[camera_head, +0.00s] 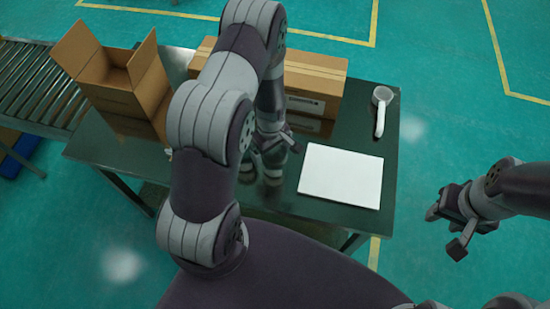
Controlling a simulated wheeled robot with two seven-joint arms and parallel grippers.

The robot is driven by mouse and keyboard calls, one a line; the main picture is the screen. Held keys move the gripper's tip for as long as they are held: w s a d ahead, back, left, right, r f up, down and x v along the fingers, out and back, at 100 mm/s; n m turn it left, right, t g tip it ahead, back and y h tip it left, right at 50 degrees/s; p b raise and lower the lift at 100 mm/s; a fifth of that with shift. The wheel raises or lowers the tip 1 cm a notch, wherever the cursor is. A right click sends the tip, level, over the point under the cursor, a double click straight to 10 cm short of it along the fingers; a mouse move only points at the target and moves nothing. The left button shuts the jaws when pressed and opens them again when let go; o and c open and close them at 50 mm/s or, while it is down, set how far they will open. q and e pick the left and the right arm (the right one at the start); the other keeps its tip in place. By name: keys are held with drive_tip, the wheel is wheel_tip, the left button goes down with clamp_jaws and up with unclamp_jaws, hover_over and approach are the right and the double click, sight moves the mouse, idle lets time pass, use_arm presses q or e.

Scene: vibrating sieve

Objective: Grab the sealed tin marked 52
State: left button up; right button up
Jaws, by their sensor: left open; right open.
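I cannot make out a tin marked 52; part of the table is hidden behind my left arm. My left gripper (263,168) is open over the middle of the dark green table (345,217), just left of a white board. Its fingers are small and partly hidden, and I cannot tell whether anything is between them. My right gripper (450,228) is open and empty, off the table's right side above the floor.
An open cardboard box (122,84) stands on the table's left. A closed carton (313,80) lies at the back. A white scoop (380,110) lies at the back right. The flat white board (341,176) lies front right. A roller conveyor (38,85) stands at far left.

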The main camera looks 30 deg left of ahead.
use_arm(q)
drive_tip(key=f, duration=0.2)
drive_tip(key=d+f+p, duration=0.1)
drive_tip(key=f, duration=0.1)
drive_tip(key=shift+w+f, duration=0.1)
drive_tip(key=shift+f, duration=0.6)
drive_tip(key=c, duration=1.1)
drive_tip(key=shift+r, duration=0.1)
